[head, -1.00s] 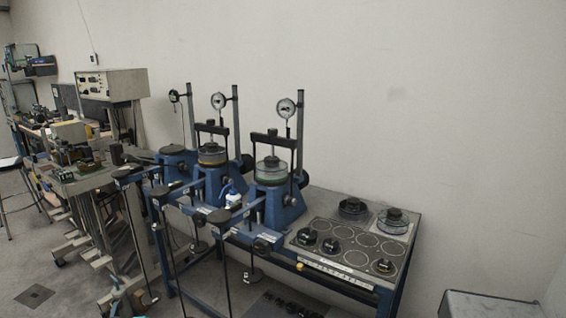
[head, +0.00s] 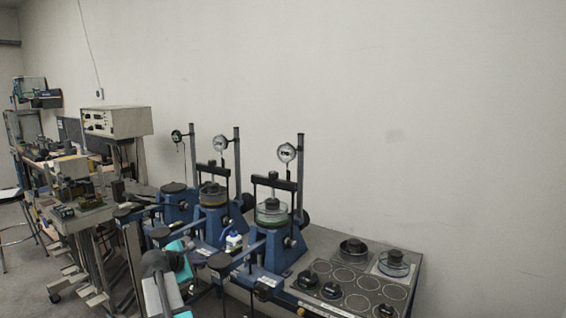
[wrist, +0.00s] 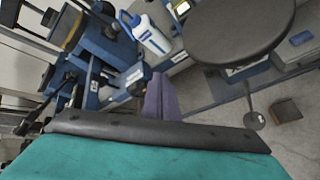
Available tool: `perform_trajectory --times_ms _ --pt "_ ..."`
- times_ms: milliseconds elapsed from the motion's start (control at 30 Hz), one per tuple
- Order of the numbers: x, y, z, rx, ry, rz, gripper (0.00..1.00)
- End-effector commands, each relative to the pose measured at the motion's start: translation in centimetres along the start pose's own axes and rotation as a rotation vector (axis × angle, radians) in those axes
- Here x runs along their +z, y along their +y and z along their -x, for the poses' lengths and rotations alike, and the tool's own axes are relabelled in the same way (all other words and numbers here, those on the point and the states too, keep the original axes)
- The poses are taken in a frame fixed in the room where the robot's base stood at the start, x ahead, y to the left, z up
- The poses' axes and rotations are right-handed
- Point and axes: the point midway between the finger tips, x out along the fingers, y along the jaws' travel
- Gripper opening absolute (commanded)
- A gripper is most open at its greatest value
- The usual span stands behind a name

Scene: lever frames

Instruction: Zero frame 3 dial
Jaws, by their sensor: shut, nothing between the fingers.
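Three blue lever frames stand in a row on the bench in the head view, each with a round dial gauge on a post. The dials are the right one (head: 287,152), the middle one (head: 220,144) and the left one (head: 177,136). No frame numbers are readable, and the dial readings are too small to tell. My gripper's purple fingers (wrist: 160,97) are shut and empty in the wrist view, close to a small white and blue bottle (wrist: 148,33). No dial is recognisable in the wrist view. My teal and grey arm shows low in the head view, well below the dials.
A grey tray (head: 336,306) with black weights sits at the bench's right end. A large dark disc (wrist: 240,28) is at the top right of the wrist view. A crowded bench with a control box (head: 116,121) stands at left. Bare wall lies behind.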

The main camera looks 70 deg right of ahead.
Motion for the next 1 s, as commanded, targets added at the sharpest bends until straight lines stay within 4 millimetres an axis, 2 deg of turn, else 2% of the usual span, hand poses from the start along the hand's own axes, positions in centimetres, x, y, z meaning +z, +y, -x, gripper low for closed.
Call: perform_trajectory --times_ms 33,100,500,800,1000 --pt "2.2 1.7 0.1 0.017 -0.024 0.008 0.00" --pt "4.8 3.5 0.2 0.038 -0.057 0.028 0.00" --pt "20.9 12.3 2.7 0.128 -0.269 0.147 0.00" --pt "33.1 17.4 6.3 0.157 -0.445 0.241 0.00" --pt "39.5 19.6 8.8 0.158 -0.545 0.296 0.00"
